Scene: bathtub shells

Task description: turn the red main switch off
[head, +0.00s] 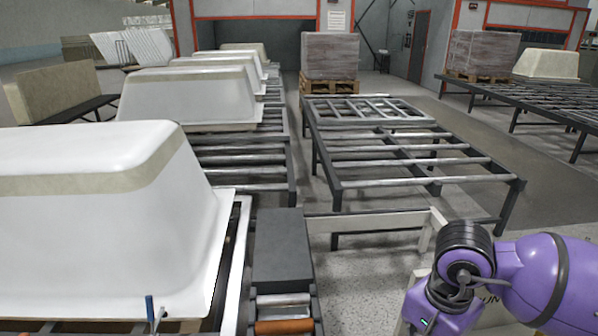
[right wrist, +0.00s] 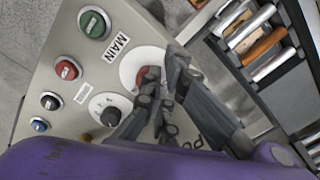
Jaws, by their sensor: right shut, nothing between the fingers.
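The red main switch (right wrist: 148,76) sits on a round white plate beside the "MAIN" label (right wrist: 116,48) on a pale control panel (right wrist: 62,42) in the right wrist view. My right gripper (right wrist: 160,92) is shut and empty, right at the switch. Its dark fingers cover part of the switch, so its setting and any contact cannot be told. In the head view my purple right arm is at the lower right, with its gripper out of sight. My left gripper is not in view.
White tub shells (head: 80,220) stand on the left. Roller conveyors (head: 400,150) fill the middle.

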